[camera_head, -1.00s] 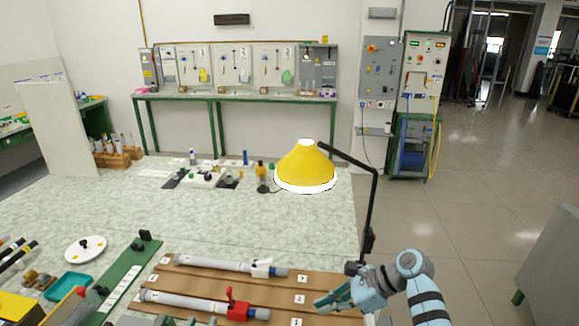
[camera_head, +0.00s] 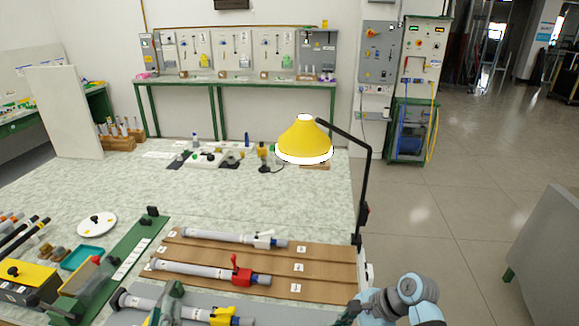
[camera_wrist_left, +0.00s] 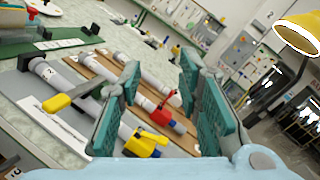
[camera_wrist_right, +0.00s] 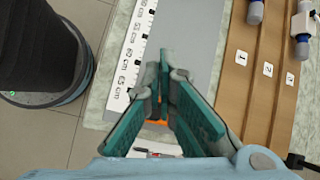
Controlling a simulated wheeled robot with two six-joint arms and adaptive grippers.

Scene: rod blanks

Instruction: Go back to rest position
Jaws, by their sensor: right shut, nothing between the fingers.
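My right gripper (camera_head: 346,314) is at the bottom edge of the head view, mostly cut off, beside the brown board's right end. In the right wrist view its fingers (camera_wrist_right: 165,60) come together at the tips, shut and empty. The rod with the white valve (camera_head: 212,236) and the rod with the red valve (camera_head: 190,269) lie on the brown numbered board (camera_head: 325,268).
A yellow lamp (camera_head: 304,138) on a black arm stands at the table's right edge. A green fixture (camera_head: 125,262), a white plate (camera_head: 97,226) and a teal tray (camera_head: 82,258) are at left. The table's middle is clear.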

